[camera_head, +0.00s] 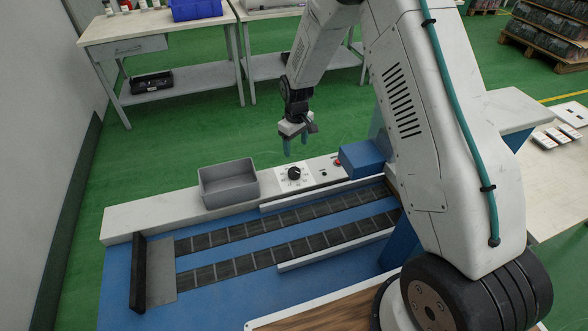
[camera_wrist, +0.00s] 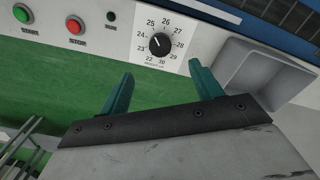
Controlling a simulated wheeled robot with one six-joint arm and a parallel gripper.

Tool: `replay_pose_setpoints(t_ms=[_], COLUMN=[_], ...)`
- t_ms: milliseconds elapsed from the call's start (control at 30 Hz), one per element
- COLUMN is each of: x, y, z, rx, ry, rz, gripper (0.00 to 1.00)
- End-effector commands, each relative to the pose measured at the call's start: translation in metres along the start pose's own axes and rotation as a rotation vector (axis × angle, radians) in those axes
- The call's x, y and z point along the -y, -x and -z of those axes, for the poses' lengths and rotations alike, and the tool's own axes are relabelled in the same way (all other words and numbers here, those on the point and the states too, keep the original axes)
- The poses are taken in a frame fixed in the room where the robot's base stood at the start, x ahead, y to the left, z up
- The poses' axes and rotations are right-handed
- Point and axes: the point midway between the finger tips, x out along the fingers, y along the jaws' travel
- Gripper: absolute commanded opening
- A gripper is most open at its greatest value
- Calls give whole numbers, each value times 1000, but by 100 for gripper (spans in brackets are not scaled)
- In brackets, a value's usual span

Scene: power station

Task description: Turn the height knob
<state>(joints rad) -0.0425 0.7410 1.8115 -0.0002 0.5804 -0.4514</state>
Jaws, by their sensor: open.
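The height knob is a black round dial (camera_wrist: 160,44) on a white numbered plate in the wrist view, with marks from 22 to 30 around it. Its white pointer line is towards the upper left, near 24 to 25. In the head view the knob (camera_head: 294,173) sits on the light grey ledge of the blue machine. My gripper (camera_head: 294,147) hangs above and just behind the knob, fingers pointing down. Its two teal fingers (camera_wrist: 158,84) are spread apart with nothing between them. The knob lies beyond the fingertips, apart from them.
A grey bin (camera_head: 229,184) stands on the ledge left of the knob; it also shows at the wrist view's right (camera_wrist: 268,72). A green button (camera_wrist: 22,13) and a red STOP button (camera_wrist: 75,25) lie beside the dial. A blue box (camera_head: 362,159) stands right of the knob.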

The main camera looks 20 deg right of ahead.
Motion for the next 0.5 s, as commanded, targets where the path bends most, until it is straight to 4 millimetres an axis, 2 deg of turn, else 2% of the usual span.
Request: replay_pose_setpoints(t_ms=[33, 100, 367, 500], x=[0, -1, -1, -1], y=[-19, -36, -69, -92], z=[3, 6, 8, 8], rx=[6, 7, 10, 10], ry=[11, 23, 37, 36], rz=[3, 4, 5, 5], gripper=[65, 65, 65, 65])
